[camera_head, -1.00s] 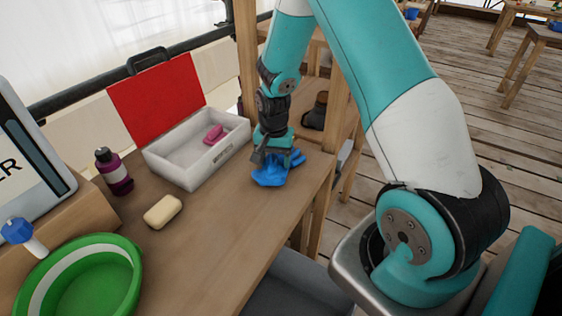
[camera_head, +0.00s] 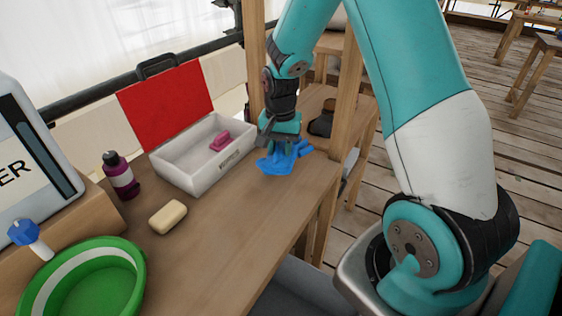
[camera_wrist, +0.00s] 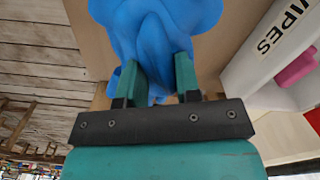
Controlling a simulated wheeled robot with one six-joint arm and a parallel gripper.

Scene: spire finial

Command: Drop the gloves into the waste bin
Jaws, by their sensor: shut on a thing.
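The blue gloves (camera_head: 271,165) are a crumpled bundle at the far right end of the wooden table, to the right of the white box. My gripper (camera_head: 279,147) points down at them and is shut on them. In the wrist view, both teal fingers of my gripper (camera_wrist: 158,82) press into the blue gloves (camera_wrist: 160,25). Whether the gloves are still touching the tabletop is hard to tell. No waste bin can be clearly made out; a grey surface (camera_head: 305,290) shows below the table's front edge, only partly in view.
A white box (camera_head: 195,178) with a raised red lid and a pink item stands just left of the gloves. A soap bar (camera_head: 168,217), a purple bottle (camera_head: 121,176) and a green basin (camera_head: 133,262) are further left. A wooden post (camera_head: 347,105) rises behind, right of my gripper.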

